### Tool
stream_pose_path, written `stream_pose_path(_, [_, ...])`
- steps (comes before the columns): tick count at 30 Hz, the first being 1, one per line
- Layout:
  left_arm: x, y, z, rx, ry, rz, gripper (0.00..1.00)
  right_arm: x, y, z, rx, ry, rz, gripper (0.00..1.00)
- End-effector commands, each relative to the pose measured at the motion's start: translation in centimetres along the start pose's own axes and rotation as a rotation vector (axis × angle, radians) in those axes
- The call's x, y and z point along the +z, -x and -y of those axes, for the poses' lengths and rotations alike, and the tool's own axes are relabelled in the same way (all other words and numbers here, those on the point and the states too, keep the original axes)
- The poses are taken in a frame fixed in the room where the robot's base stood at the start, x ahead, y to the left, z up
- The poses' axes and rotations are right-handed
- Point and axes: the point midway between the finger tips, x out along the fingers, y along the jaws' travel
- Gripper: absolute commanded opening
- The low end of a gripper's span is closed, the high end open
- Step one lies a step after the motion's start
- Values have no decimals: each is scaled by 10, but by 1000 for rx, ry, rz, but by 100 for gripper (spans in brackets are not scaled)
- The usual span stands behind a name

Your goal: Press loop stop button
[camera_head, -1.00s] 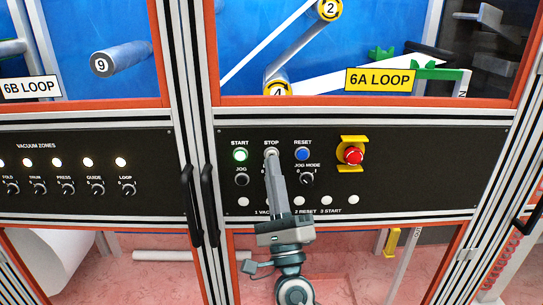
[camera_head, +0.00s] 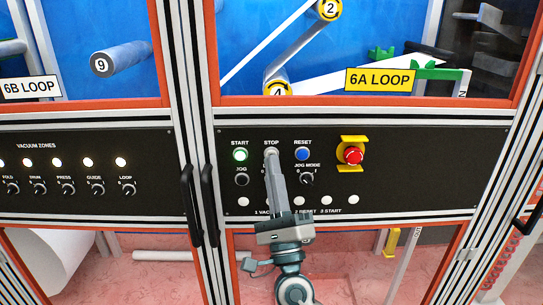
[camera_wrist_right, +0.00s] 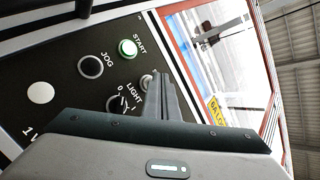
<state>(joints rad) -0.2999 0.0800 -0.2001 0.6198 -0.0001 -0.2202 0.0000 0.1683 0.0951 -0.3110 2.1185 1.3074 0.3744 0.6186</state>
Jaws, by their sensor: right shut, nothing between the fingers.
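The stop button (camera_head: 271,153) is a pale round button under the STOP label on the black 6A LOOP panel (camera_head: 420,180). My right gripper (camera_head: 272,160) is shut and empty, with its fingertips at the lower part of the stop button. In the right wrist view, the fingertips (camera_wrist_right: 158,80) lie beside the pale stop button (camera_wrist_right: 146,83), which they partly hide. I cannot tell whether they touch it or whether it is pushed in. My left gripper is not in view.
The green-lit start button (camera_head: 240,155) is just left of the stop button and the blue reset button (camera_head: 302,154) just right. A red emergency button (camera_head: 353,155) with a yellow guard is further right. Black door handles (camera_head: 209,200) stick out at the left.

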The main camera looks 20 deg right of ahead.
Motion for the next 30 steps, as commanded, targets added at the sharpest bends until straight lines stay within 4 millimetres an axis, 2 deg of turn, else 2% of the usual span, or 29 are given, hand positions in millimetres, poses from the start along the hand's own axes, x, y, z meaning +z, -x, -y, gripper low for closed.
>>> stream_pose_path(30, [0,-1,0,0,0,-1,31,-4,-6,-4,-1,0,0,0])
